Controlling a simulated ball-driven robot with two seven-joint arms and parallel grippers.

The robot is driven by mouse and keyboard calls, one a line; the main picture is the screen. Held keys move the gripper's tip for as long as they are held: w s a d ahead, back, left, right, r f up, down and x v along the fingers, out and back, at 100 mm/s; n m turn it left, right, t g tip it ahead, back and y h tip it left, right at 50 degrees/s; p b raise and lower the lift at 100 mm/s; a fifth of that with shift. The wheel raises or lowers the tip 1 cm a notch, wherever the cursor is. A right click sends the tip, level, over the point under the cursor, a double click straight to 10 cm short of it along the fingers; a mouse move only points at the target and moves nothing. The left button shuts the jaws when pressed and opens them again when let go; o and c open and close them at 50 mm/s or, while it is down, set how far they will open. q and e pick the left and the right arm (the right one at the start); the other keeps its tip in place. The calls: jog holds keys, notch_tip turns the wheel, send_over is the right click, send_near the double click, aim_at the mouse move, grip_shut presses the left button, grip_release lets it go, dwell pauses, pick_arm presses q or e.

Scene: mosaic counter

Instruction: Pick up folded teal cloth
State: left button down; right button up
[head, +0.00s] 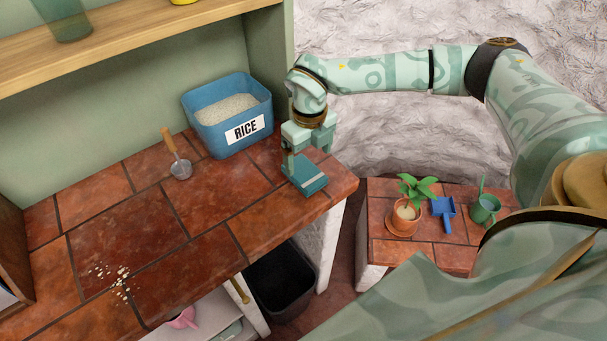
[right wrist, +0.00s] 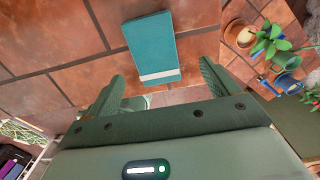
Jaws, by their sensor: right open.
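The folded teal cloth (head: 311,183) lies flat on the tiled counter near its right end, close to the front edge. In the right wrist view the cloth (right wrist: 152,45) is a neat rectangle with a white stripe across its near end. My right gripper (head: 304,158) points down just above the cloth. Its fingers are open and empty. In the wrist view the right gripper (right wrist: 161,77) has one finger on each side of the cloth's striped end, with gaps on both sides. I see no contact. My left gripper is out of view.
A blue rice bin (head: 231,139) stands behind and left of the cloth. A black bin (head: 285,283) is below the counter edge.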

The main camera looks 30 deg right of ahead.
aim_at(306, 173)
jog(key=f, duration=0.3)
jog(key=f+b, duration=0.1)
jog(key=shift+s+a+f, duration=0.1)
jog(key=shift+a+f, duration=0.05)
jog(key=shift+a, duration=0.2)
jog(key=shift+f, duration=0.45)
jog(key=c, duration=1.1)
jog(key=shift+o, duration=0.2)
jog(key=shift+r, duration=0.15)
